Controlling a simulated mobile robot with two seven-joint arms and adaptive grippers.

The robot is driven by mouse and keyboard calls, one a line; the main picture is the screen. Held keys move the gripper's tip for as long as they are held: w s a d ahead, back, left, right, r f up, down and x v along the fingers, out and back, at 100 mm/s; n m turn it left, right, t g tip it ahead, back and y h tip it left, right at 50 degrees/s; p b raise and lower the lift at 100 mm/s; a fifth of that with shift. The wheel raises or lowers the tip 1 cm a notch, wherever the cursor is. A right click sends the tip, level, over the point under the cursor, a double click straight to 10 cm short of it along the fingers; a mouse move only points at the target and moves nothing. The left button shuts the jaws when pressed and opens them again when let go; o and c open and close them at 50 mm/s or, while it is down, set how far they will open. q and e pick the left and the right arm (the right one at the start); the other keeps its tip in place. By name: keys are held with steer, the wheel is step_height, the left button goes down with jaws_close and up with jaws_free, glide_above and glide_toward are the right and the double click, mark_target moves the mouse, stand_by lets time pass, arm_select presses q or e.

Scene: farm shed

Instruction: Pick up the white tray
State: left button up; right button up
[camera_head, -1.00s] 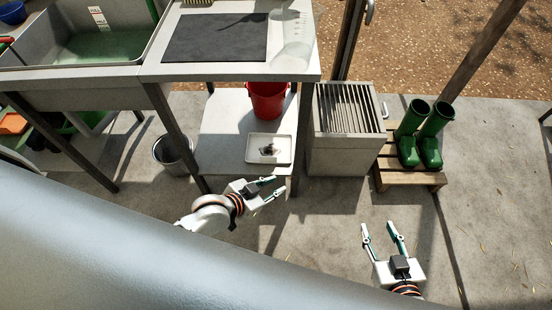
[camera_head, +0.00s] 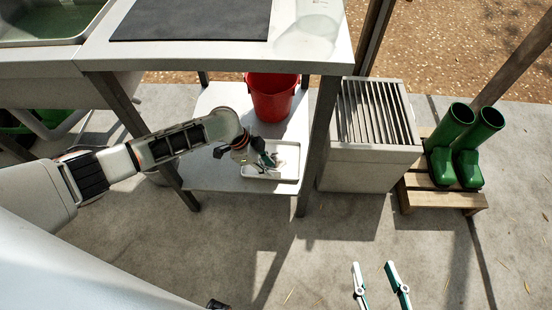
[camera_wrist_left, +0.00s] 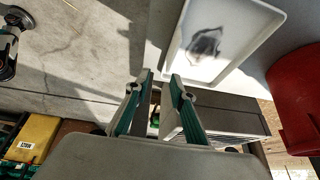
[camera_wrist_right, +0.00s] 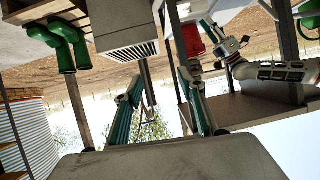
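The white tray (camera_head: 290,155) lies on the lower shelf under the table, with a dark patch in it. My left gripper (camera_head: 268,160) is over the left part of the tray and hides some of it. In the left wrist view, the tray (camera_wrist_left: 243,30) lies beyond the fingertips to the upper right, its near corner close to the right finger. The left gripper (camera_wrist_left: 160,78) is open and empty there; whether a finger touches the tray is unclear. My right gripper (camera_head: 374,266) is open and empty above the floor at the lower right, well away from the tray.
A red bucket (camera_head: 271,98) stands on the shelf (camera_head: 215,178) just behind the tray. The tabletop (camera_head: 323,52) overhangs it, with a leg (camera_head: 318,130) close to the tray's right. A grey slatted box (camera_head: 370,160) and green boots (camera_head: 468,150) stand farther right. The floor in front is clear.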

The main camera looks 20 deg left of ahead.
arm_select(q)
steer(key=a, duration=0.1)
steer(key=w+f, duration=0.1)
steer(key=a+b, duration=0.1)
steer(key=shift+w+a+f+g, duration=0.3)
steer(key=shift+a+g, duration=0.05)
steer(key=shift+g, duration=0.05)
steer(key=shift+f, duration=0.25)
steer(key=b+x, duration=0.1)
steer(key=x, duration=0.1)
steer(key=b+x, duration=0.1)
steer(key=x, duration=0.1)
steer(key=b+x, duration=0.1)
steer(key=x, duration=0.1)
steer(key=shift+s+f, duration=0.25)
steer(key=shift+s, duration=0.05)
steer(key=shift+w+f, duration=0.1)
steer(key=shift+f, duration=0.1)
steer(key=shift+w+d+r, duration=0.15)
steer(key=shift+w, duration=0.05)
arm_select(e)
steer(key=a+m, duration=0.1)
steer(key=s+a+f+m, duration=0.1)
steer(key=a, duration=0.1)
steer(key=a+m+y, duration=0.1)
steer(key=shift+s+a+f, duration=0.15)
steer(key=shift+s, duration=0.05)
arm_select(q)
jaws_close()
